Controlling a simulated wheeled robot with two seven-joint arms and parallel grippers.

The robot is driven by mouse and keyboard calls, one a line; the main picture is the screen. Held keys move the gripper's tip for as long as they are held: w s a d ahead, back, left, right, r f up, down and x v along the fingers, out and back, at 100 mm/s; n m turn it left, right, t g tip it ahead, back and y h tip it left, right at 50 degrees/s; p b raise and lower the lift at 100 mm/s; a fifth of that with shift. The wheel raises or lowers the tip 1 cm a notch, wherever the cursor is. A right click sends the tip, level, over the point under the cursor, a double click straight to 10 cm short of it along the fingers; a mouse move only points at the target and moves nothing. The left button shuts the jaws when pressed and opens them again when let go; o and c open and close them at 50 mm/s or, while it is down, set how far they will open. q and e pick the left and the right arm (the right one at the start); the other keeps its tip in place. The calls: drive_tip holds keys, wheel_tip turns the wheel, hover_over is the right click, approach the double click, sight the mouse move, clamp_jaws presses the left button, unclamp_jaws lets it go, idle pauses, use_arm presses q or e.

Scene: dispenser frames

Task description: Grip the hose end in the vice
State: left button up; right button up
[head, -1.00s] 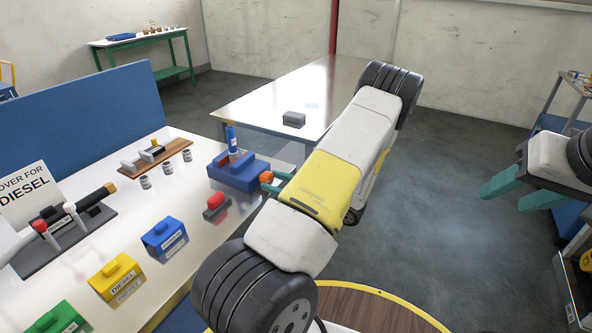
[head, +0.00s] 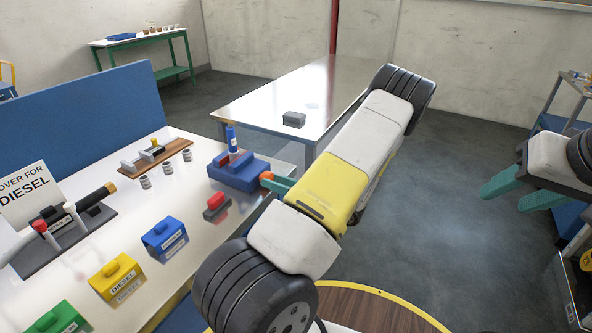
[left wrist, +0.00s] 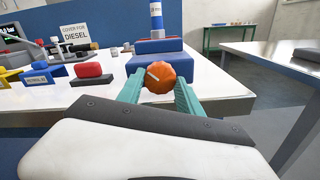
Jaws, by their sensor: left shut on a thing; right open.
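The blue vice (head: 236,176) stands on the white bench near its right end. An upright blue hose end (head: 231,137) with a white band rises from it; it also shows in the left wrist view (left wrist: 156,17). I cannot tell how tightly the jaws sit against it. My left gripper (head: 274,181) is shut on the vice's orange knob (head: 266,176). In the left wrist view the knob (left wrist: 160,77), with a white mark, sits between my teal fingers. My right gripper (head: 515,195) is open and empty, far to the right over the floor.
A grey block with a red top (head: 215,207) sits close in front of the vice. Blue (head: 165,240), yellow (head: 117,278) and green (head: 57,321) boxes line the bench's near side. Small jars (head: 166,168) stand behind. Another table (head: 290,90) stands beyond.

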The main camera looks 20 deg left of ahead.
use_arm(q)
drive_tip(key=o, duration=1.4)
drive_tip(key=shift+c, duration=0.2)
drive_tip(key=d, duration=0.7)
drive_tip(key=shift+s+d, duration=0.3)
drive_tip(key=shift+d, duration=0.1)
